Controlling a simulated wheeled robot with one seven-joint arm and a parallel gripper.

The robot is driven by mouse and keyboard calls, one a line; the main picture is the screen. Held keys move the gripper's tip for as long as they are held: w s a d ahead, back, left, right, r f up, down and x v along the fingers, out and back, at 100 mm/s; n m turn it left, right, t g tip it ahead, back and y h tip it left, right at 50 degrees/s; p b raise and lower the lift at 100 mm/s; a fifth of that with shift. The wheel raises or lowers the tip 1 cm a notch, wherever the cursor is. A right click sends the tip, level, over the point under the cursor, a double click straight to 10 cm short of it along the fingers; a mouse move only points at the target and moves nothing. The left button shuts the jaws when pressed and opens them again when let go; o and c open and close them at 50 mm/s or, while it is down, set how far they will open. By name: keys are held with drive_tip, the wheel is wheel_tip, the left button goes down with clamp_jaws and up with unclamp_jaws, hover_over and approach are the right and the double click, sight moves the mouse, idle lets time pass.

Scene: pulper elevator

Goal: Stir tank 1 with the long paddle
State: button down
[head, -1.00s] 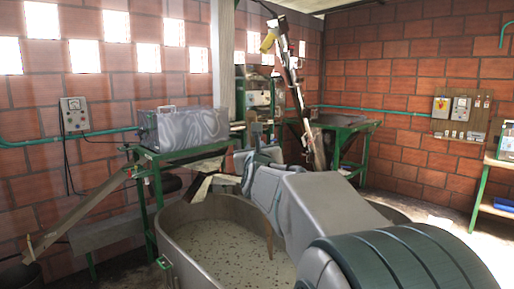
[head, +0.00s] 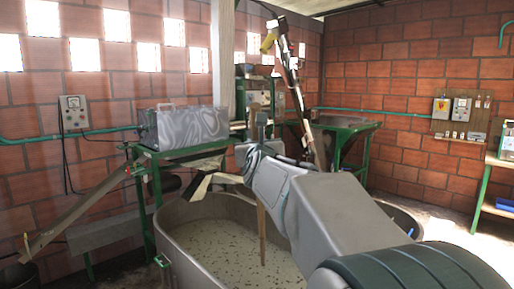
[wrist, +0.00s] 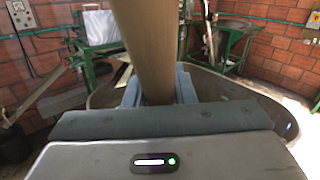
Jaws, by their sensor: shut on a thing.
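A grey oval tank (head: 172,255) stands in front of me, holding cloudy, speckled liquid (head: 235,250). I see no label that marks it as tank 1. The long wooden paddle (head: 262,235) stands nearly upright, its shaft running down into the liquid; its lower end is hidden. In the wrist view, the thick brown shaft (wrist: 143,40) rises between the fingers of my gripper (wrist: 157,92), which is shut on it. In the head view, my gripper (head: 252,160) is above the tank's far part, and my arm covers the tank's right side.
A green-framed stand with a grey metal box (head: 185,128) is behind the tank on the left, with a sloping chute (head: 85,210). A tilted elevator (head: 290,80) rises at the back. A green-legged table (head: 490,190) stands far right.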

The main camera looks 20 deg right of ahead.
wheel_tip(320, 180, down, 39)
drive_tip(key=b, duration=4.3)
drive_tip(key=s+d+b, duration=0.2)
drive_tip(key=s+d, duration=0.2)
drive_tip(key=s, duration=0.6)
drive_tip(key=w+a+p, duration=0.2)
drive_tip(key=w+a, duration=0.2)
drive_tip(key=w, duration=0.6)
drive_tip(key=w+a+p, duration=0.2)
drive_tip(key=w+a, duration=0.1)
drive_tip(key=w, duration=0.7)
drive_tip(key=shift+w+a, duration=0.15)
drive_tip(key=shift+a, duration=0.25)
